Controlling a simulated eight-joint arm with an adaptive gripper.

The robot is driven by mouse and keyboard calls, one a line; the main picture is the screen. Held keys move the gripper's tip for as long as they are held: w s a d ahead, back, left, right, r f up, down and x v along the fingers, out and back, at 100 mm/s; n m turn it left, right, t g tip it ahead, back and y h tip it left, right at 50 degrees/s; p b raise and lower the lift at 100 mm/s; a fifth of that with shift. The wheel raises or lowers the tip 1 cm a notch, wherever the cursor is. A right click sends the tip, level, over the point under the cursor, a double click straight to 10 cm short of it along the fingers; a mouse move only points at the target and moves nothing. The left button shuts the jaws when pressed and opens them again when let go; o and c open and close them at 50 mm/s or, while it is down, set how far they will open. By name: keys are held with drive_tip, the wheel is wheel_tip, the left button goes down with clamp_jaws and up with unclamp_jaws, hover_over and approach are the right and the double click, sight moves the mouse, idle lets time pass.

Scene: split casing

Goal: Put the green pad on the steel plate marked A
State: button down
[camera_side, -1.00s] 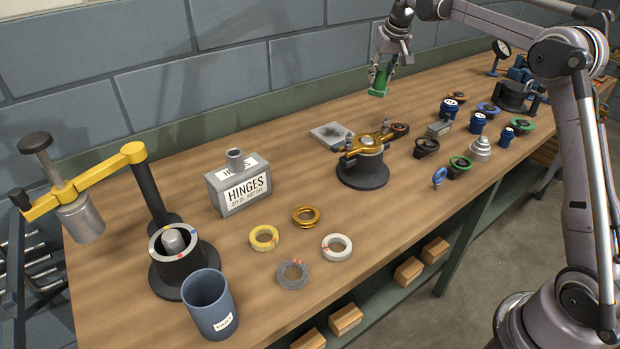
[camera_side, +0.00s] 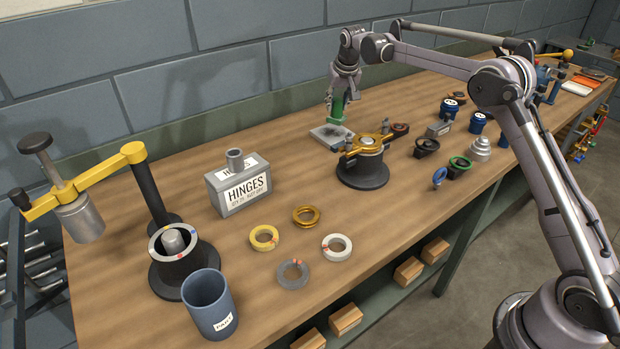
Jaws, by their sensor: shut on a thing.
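The green pad (camera_side: 338,108) is held in my gripper (camera_side: 338,102), whose jaws are shut on it. The pad is upright, with a wider foot at its lower end, over the back right part of a flat grey steel plate (camera_side: 325,136). I cannot tell whether the foot touches the plate or is just above it. The plate lies flat on the bench and has a dark smudge on top; no letter A can be read on it from here.
A black stand with a brass clamp (camera_side: 367,146) stands just in front and right of the plate. A grey HINGES box (camera_side: 240,188) is to the left. Several cups, rings and blue canisters (camera_side: 449,108) are to the right. The bench between box and plate is clear.

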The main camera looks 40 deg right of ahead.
sight(336, 115)
drive_tip(key=shift+w+a+f, duration=0.1)
drive_tip(key=shift+f, duration=1.95)
drive_tip(key=shift+f, duration=0.1)
drive_tip(key=c, duration=1)
unclamp_jaws()
